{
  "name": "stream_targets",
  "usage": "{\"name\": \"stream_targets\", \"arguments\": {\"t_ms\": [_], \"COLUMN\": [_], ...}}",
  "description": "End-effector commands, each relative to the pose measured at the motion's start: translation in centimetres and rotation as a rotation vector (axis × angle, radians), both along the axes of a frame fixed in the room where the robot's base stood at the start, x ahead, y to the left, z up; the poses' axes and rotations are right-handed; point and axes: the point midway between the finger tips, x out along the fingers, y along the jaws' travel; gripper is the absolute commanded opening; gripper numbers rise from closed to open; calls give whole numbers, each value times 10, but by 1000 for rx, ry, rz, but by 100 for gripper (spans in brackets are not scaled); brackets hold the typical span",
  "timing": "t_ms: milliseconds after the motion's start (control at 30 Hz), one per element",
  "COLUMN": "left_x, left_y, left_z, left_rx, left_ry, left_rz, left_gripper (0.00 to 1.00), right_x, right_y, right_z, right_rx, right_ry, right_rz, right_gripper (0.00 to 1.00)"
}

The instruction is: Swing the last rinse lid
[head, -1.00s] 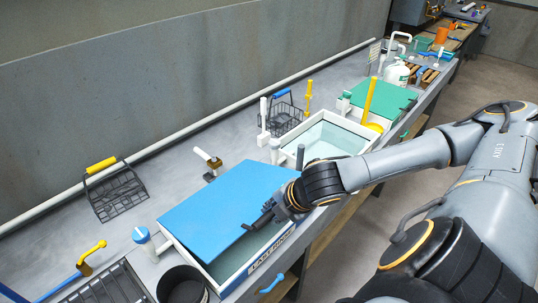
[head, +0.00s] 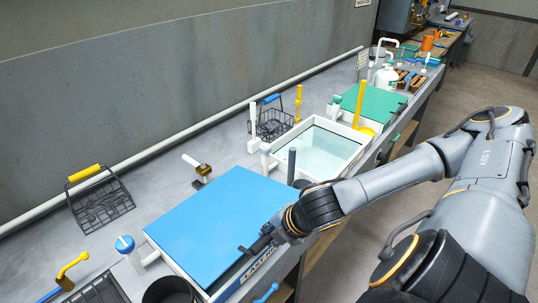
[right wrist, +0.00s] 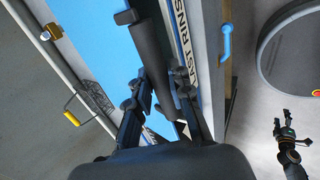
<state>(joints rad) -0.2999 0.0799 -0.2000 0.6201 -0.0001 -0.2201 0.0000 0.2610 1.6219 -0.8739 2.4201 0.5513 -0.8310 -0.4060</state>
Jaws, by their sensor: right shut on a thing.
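The flat blue lid (head: 215,222) lies nearly level over the white-walled last rinse tank (head: 236,290), with a narrow gap along the front side. The tank's front lettering also shows in the right wrist view (right wrist: 187,62). My right gripper (head: 256,245) is at the lid's front edge. In the right wrist view my right gripper's fingers (right wrist: 165,105) are closed around a dark handle bar (right wrist: 150,50) along that edge; the exact contact is partly hidden. My left gripper (right wrist: 283,122) shows small at the lower right of that view, empty, fingers apart.
An open white tank of clear liquid (head: 315,150) stands behind the blue lid, with a grey post (head: 291,165) between. A green-lidded tank (head: 375,103) is farther along. A yellow-handled wire basket (head: 100,205) and a blue-capped post (head: 126,246) are left.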

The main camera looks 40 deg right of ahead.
Motion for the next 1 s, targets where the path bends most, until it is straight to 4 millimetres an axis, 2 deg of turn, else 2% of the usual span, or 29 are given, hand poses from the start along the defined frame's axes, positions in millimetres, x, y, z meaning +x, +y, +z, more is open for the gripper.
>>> {"name": "stream_targets", "arguments": {"t_ms": [33,300,667,700,800,1000], "left_x": [0,0,0,0,0,0], "left_y": [0,0,0,0,0,0], "left_z": [-9,-27,-27,-27,-27,-27], "left_rx": [0,0,0,0,0,0], "left_ry": [0,0,0,0,0,0], "left_rz": [0,0,0,0,0,0], "left_gripper": [66,66,66,66,66,66], "right_x": [-2,-8,-9,-9,-8,-8], "right_y": [0,-1,-1,-1,-1,-1], "right_z": [-11,-36,-38,-38,-37,-37], "right_rx": [0,-1,0,0,0,0], "right_ry": [2,2,1,1,0,-1], "right_rz": [-1,-1,0,0,0,0], "right_gripper": [0,0,0,28,46,46]}}
